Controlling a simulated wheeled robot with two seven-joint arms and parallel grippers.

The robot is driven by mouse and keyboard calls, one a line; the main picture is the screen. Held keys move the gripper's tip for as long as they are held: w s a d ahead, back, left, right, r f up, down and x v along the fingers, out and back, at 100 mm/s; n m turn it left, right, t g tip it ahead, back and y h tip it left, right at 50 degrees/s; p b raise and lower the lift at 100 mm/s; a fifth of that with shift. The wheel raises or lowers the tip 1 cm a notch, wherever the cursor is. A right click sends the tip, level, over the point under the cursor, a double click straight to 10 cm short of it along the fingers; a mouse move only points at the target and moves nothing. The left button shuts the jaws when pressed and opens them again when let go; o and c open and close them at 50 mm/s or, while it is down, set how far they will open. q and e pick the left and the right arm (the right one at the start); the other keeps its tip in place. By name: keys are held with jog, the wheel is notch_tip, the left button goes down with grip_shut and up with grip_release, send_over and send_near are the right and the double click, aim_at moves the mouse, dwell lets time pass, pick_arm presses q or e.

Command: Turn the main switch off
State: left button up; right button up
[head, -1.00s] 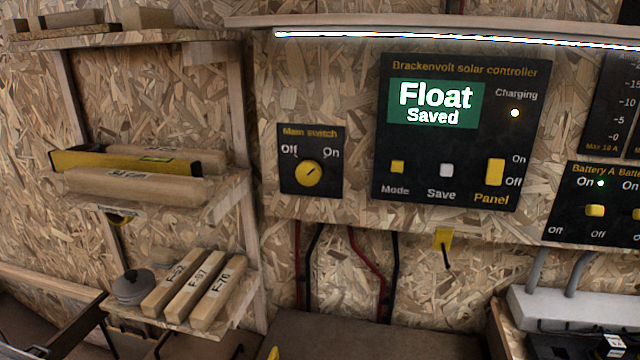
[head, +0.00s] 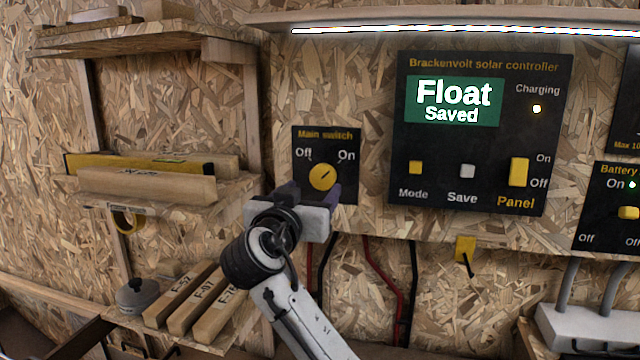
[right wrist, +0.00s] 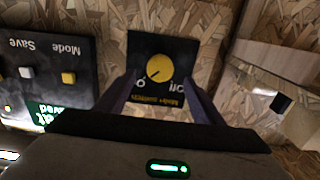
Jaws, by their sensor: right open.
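The main switch is a round yellow knob (head: 323,177) on a black plate (head: 350,136). Its dark mark points up and right, to the On label. The knob also shows in the right wrist view (right wrist: 160,69), upside down, with its mark toward the lower left. My right gripper (head: 309,192) is open just in front of the plate's lower part. Its two fingers (right wrist: 160,92) stand apart on either side of the knob's line, and nothing is between them. I cannot tell whether they touch the plate. My left gripper is not in view.
The solar controller panel (head: 480,140), reading Float Saved, is right of the switch, with Mode, Save and Panel controls. Wooden shelves (head: 230,190) with labelled blocks stand at the left. Red and black cables (head: 385,275) hang below. A yellow hook (head: 465,248) is under the controller.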

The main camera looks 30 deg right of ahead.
aim_at(321, 180)
jog(key=x, duration=0.7)
jog(key=shift+a, duration=0.1)
jog(key=c, duration=1)
